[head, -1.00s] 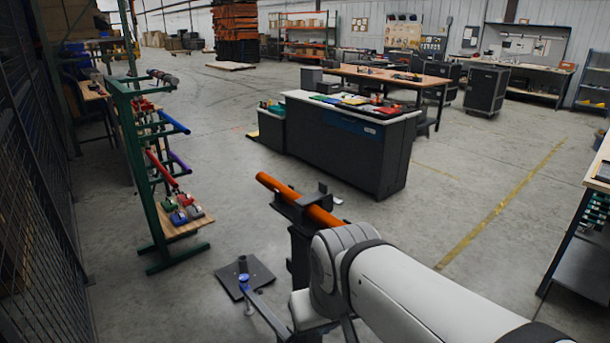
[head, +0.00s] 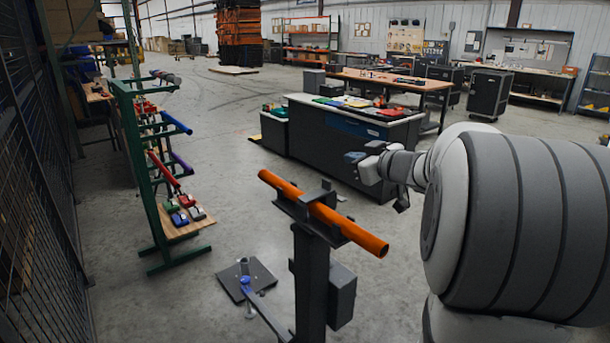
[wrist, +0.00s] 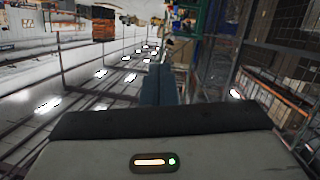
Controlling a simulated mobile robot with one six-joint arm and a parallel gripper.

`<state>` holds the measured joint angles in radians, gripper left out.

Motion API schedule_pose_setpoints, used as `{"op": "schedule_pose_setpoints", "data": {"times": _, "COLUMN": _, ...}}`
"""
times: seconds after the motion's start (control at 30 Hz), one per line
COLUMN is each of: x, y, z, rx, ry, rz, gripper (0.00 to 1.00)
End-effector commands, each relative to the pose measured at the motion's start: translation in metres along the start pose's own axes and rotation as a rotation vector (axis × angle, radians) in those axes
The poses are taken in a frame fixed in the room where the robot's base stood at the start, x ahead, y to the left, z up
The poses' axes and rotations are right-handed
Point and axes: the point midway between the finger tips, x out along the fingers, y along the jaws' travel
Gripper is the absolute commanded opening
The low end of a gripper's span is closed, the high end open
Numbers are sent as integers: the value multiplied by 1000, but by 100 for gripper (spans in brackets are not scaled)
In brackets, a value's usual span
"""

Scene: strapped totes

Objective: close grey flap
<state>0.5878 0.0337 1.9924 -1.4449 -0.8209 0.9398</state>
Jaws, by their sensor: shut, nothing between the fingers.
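I cannot make out a grey flap in either view. My gripper (head: 368,165) shows in the head view at the end of my arm, in front of the dark counter and above and right of the orange tube. In the wrist view its two dark fingers (wrist: 161,85) are together with nothing between them. They appear to touch nothing. The floor, a mesh fence and shelving lie beyond them.
An orange tube (head: 330,218) lies in a cradle on a dark post (head: 312,285). A green rack (head: 133,170) with coloured tubes and tools stands left. A dark counter (head: 350,148) stands behind.

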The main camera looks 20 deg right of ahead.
Motion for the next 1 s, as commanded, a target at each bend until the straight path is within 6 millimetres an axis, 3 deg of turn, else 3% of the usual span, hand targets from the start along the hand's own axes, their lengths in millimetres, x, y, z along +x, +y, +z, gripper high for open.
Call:
{"op": "schedule_pose_setpoints", "data": {"times": 0.27, "x": 9, "y": -3, "z": 10, "rx": 12, "ry": -5, "rz": -95, "gripper": 0}}
{"op": "schedule_pose_setpoints", "data": {"times": 0.73, "x": 103, "y": -13, "z": 10, "rx": 12, "ry": -6, "rz": -95, "gripper": 0}}
{"op": "schedule_pose_setpoints", "data": {"times": 0.8, "x": 103, "y": -13, "z": 26, "rx": 15, "ry": -8, "rz": -92, "gripper": 0}}
{"op": "schedule_pose_setpoints", "data": {"times": 1.0, "x": 108, "y": -14, "z": 45, "rx": 11, "ry": -6, "rz": -92, "gripper": 0}}
